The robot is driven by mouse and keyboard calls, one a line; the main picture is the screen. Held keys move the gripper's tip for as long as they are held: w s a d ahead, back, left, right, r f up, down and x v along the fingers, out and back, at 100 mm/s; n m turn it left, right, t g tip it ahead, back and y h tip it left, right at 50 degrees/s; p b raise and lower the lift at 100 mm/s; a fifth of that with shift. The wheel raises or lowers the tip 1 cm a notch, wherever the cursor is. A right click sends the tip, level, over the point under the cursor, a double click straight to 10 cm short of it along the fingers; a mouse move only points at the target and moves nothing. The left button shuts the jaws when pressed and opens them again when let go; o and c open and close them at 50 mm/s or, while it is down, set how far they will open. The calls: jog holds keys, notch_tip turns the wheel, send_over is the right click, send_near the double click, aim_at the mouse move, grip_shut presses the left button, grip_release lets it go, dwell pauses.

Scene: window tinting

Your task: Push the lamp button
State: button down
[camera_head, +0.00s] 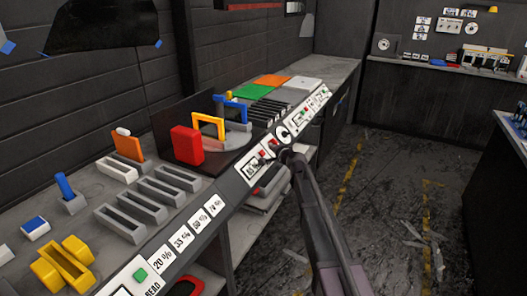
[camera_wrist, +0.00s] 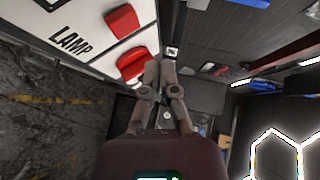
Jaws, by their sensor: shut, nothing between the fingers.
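The white control panel carries the printed label LAMP (camera_wrist: 71,41), with two red buttons beside it in the wrist view. One red button (camera_wrist: 122,20) is at the top, and the other red button (camera_wrist: 132,65) is lower and nearer my fingers. I cannot tell which of them is the lamp button. My gripper (camera_wrist: 160,66) is shut and empty, its fingertips just right of the lower red button; whether they touch it is unclear. In the head view my gripper (camera_head: 281,149) is at the bench's sloped front panel, close to a small red button (camera_head: 262,154).
The bench (camera_head: 85,210) holds grey slotted holders, a red block (camera_head: 187,145), yellow clamps (camera_head: 63,264) and coloured sheets (camera_head: 272,81). A round dial (camera_head: 283,132) is on the panel near my gripper. The floor (camera_head: 390,200) right of the bench is open.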

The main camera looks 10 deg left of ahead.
jog(key=shift+s+d+r+p, duration=0.25)
jog(key=shift+d+r+p, duration=0.3)
jog(key=shift+d+r, duration=0.15)
